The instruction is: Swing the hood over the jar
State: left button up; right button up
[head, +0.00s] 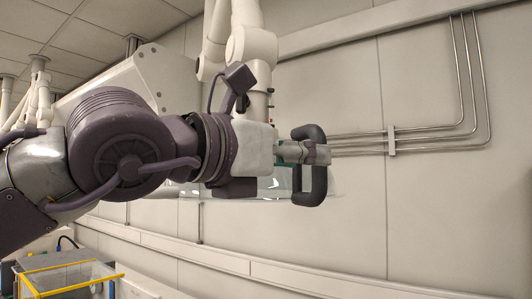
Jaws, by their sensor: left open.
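A white jointed extraction arm (243,42) hangs down from above, behind my left arm. Its clear hood (262,190) shows partly below and behind my left gripper, which covers much of it. A dark C-shaped handle (317,182) stands upright at the hood's right side. My left gripper (300,153) is open, pointing right, with its fingers at the handle's upper middle. I cannot tell whether they touch it. No jar can be made out. My right gripper is not in view.
A clear box with a yellow rim (67,265) stands at the lower left. Another white jointed arm (38,103) hangs at the far left. Metal pipes (430,145) run along the pale wall at right. The space right of the handle looks free.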

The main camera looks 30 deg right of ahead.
pick_arm(q)
jog(key=v, duration=0.7)
jog(key=shift+a, duration=0.3)
